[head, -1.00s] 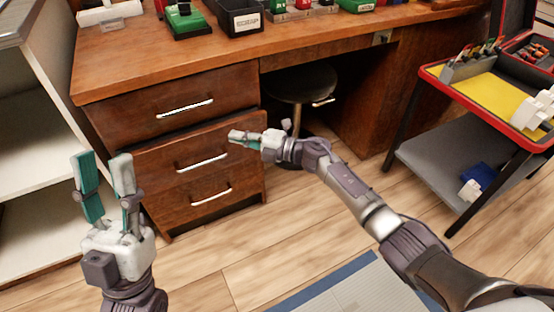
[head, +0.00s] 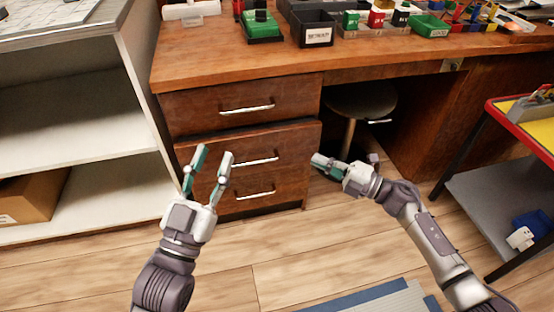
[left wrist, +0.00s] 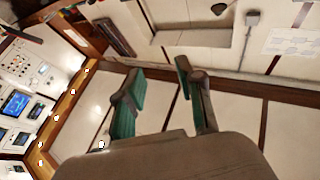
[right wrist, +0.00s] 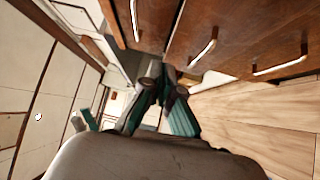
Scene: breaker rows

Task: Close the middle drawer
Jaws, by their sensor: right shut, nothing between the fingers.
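The brown desk pedestal has three drawers, each with a silver bar handle. The middle drawer (head: 290,142) appears to stand slightly proud of the drawer above it; how far is hard to tell. My left gripper (head: 213,152) is open and empty, fingers up, and overlaps the left part of the lower drawers in the head view. My right gripper (head: 318,158) is shut and empty, beside the right edge of the middle drawer, pointing left. Contact cannot be told. Drawer fronts with handles (right wrist: 203,54) show beyond the right gripper (right wrist: 160,85) in the right wrist view.
A white shelf unit (head: 75,125) with a cardboard box (head: 28,198) stands left of the desk. A round stool (head: 360,100) is under the desk. A red-edged cart (head: 492,115) stands at the right. The wooden floor in front is mostly clear.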

